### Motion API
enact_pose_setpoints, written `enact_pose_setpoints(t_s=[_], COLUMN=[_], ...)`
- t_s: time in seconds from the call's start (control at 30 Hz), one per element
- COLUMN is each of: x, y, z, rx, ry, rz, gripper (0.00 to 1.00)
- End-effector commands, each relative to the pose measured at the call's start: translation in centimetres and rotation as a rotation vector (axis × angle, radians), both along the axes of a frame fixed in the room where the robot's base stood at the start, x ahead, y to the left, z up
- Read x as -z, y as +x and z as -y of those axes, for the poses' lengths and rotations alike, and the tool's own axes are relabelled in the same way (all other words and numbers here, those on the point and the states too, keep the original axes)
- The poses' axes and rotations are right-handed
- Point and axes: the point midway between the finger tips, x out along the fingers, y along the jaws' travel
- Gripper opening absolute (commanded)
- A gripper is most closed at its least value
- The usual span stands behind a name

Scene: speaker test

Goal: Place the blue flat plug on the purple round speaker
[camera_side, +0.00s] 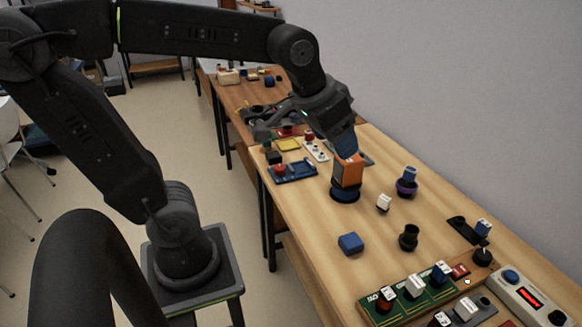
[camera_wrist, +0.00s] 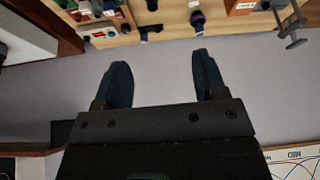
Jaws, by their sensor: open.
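The purple round speaker (camera_side: 406,189) stands on the right part of the table, dark with a purple band. A blue block (camera_side: 409,173) sits on top of it. A second blue block (camera_side: 350,243) lies alone nearer the front; I cannot tell which is the flat plug. A purple-banded object, seemingly this speaker, shows at the top edge of the wrist view (camera_wrist: 197,18). My gripper (camera_side: 346,152) hangs over the table, its dark blue fingers just above or behind an orange block. In the wrist view my gripper (camera_wrist: 160,58) has its fingers apart with nothing between them.
The orange block (camera_side: 347,172) stands on a dark round base (camera_side: 345,195). A white plug (camera_side: 384,202) and a dark cup-like piece (camera_side: 409,238) stand near the speaker. Green boards (camera_side: 410,296) and a grey box with a red display (camera_side: 530,298) fill the front. A wall runs behind.

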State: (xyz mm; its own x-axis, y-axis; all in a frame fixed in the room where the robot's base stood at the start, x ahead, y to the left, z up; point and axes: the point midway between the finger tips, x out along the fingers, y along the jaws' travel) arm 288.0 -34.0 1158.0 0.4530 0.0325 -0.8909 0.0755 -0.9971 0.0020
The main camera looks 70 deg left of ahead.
Motion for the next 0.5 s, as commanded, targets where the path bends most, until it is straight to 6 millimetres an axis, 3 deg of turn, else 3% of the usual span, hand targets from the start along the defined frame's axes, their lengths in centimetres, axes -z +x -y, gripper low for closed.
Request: enact_pose_setpoints(t_s=[0.03, 0.1, 0.2, 0.33, 0.5], x=[0.5, 1.4, 2.5, 3.4, 3.6], y=[-2.2, -4.6, -6.9, -8.3, -8.6], z=[0.4, 0.9, 1.2, 1.4, 1.5], rx=[0.018, 0.040, 0.059, 0.075, 0.077], ry=[0.001, 0.001, 0.001, 0.003, 0.003], rz=[0.010, 0.014, 0.019, 0.021, 0.020], gripper=[0.65, 0.65, 0.65, 0.65, 0.65])
